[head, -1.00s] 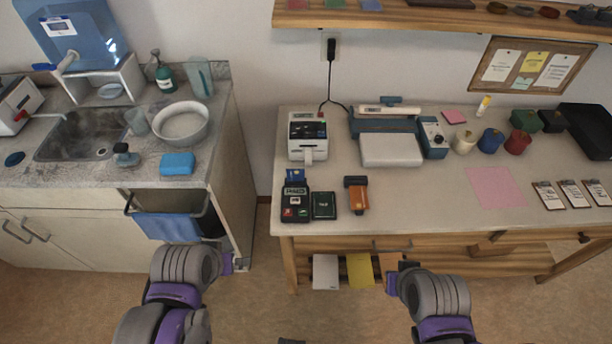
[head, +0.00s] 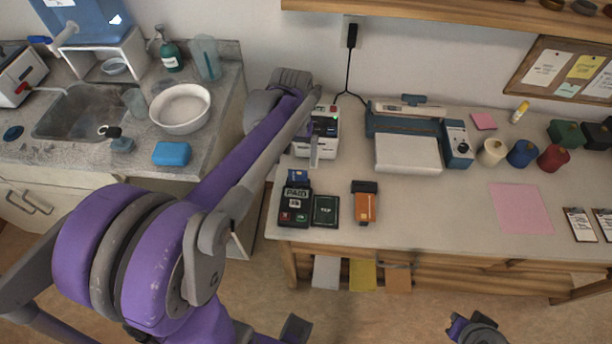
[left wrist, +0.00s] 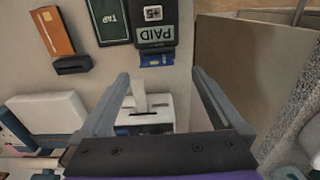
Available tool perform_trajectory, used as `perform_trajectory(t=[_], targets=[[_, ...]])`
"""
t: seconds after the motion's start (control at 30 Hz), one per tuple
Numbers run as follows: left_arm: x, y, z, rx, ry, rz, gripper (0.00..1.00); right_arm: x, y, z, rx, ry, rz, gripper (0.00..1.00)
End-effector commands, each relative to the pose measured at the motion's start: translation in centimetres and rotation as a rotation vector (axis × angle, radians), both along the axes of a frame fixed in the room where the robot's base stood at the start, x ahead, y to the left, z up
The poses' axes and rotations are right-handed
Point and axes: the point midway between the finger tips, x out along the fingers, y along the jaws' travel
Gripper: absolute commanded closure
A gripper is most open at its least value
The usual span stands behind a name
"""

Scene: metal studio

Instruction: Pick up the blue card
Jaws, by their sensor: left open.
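The blue card (head: 298,175) sticks out of the wall-side end of the black payment terminal marked PAID (head: 295,200) on the desk. In the left wrist view the card (left wrist: 157,59) shows just beyond my fingertips, below the terminal (left wrist: 156,22). My left gripper (head: 316,145) is stretched over the desk, in front of the white printer and on the wall side of the card. The left wrist view shows its jaws (left wrist: 161,76) open and empty, apart from the card. Part of my right arm's end (head: 470,328) shows low at the right; its jaws are unclear.
A black TAP pad (head: 325,210) and an orange-brown device (head: 364,204) stand right of the terminal. The white printer (head: 329,112) is behind it, partly hidden by my gripper. The desk is clear between the orange device and the pink sheet (head: 521,208).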

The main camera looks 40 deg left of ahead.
Motion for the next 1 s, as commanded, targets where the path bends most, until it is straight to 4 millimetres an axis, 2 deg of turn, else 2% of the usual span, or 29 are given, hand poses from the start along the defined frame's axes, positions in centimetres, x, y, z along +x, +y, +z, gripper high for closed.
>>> perform_trajectory(t=[0.1,0.33,0.6,0.9,1.0], targets=[[0.0,0.0,-1.8,0.0,-0.001,-0.001,0.0,-0.1,0.0,-0.3,0.0,0.001,0.0,1.0],[0.1,-0.2,-3.6,0.0,-0.001,-0.002,0.0,-0.1,0.0,-0.3,0.0,0.001,0.0,1.0],[0.3,-0.5,-7.4,0.001,-0.002,-0.002,0.0,-0.1,0.0,-0.6,0.0,0.003,0.0,1.0],[0.3,-0.5,-7.9,0.001,-0.002,-0.002,0.0,-0.1,0.0,-0.6,0.0,0.003,0.0,1.0],[0.3,-0.5,-7.9,0.001,-0.002,-0.002,0.16,-0.1,0.0,-0.6,0.0,0.003,0.0,1.0]])
